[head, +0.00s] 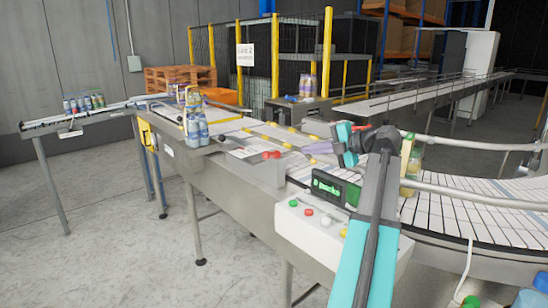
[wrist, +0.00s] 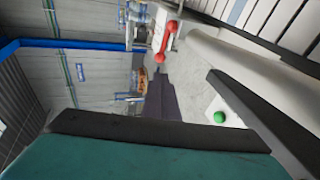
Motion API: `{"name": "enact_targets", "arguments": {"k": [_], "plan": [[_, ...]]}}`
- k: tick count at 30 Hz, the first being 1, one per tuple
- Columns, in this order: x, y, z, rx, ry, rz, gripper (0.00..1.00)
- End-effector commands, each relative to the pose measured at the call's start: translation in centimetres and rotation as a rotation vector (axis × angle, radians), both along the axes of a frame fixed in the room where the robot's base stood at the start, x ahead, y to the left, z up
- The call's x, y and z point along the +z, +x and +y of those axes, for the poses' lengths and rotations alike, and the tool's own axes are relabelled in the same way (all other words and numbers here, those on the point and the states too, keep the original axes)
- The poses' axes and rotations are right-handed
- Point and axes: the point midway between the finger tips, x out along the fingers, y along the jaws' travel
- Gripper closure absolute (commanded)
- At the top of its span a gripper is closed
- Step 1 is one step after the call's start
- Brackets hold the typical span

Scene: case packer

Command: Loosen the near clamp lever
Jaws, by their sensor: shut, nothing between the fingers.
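A red clamp lever (head: 271,155) sits on the near side rail of the conveyor in the head view. In the wrist view, a red lever with rounded ends (wrist: 170,36) shows near the top, past the fingers. I cannot tell surely how far it is turned. My gripper (head: 305,148) has greyish-purple fingers that point left, a short way right of the lever and apart from it. In the wrist view my gripper (wrist: 159,84) is shut and empty.
A control box (head: 310,228) with coloured buttons and a green-lettered display (head: 335,188) stand below my arm. Blue-capped bottles (head: 196,128) stand farther left on the line. Curved guard rails (head: 470,195) run at the right. Floor at the left is clear.

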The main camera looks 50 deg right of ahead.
Motion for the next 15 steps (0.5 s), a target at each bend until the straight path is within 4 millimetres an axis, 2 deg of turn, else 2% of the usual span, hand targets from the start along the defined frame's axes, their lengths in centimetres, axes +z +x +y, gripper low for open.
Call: {"name": "enact_targets", "arguments": {"k": [8,15], "plan": [[0.0,0.4,0.3,0.003,0.0,0.0,1.0],[-0.4,2.0,0.6,0.006,0.0,0.0,1.0]]}}
